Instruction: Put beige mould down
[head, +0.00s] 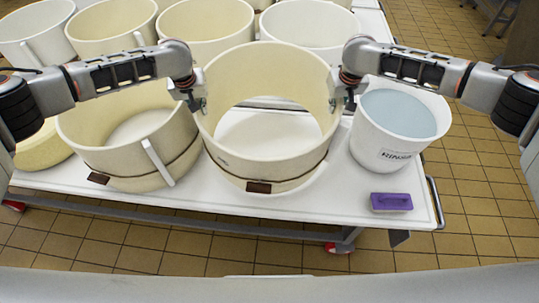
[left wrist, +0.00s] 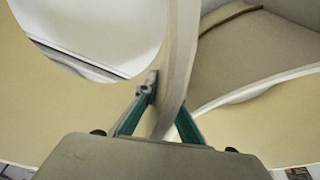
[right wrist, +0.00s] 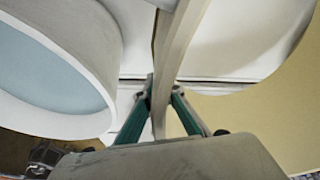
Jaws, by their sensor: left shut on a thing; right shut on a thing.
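The beige mould (head: 270,165) is a large open ring in the middle of the head view, with a dark band and a brown tag low on its front. It is upright, over the white table top, which shows through it; I cannot tell whether its lower edge touches the table. My left gripper (head: 197,103) is shut on the left side of its wall, and that wall shows between the fingers in the left wrist view (left wrist: 178,70). My right gripper (head: 340,103) is shut on its right side, with the wall between the fingers in the right wrist view (right wrist: 170,60).
Another beige mould (head: 130,150) stands close on the left. A white bucket of bluish liquid (head: 398,115), labelled rinse, stands close on the right. A purple brush or sponge (head: 391,202) lies at the front right of the white table (head: 330,195). Several moulds stand behind.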

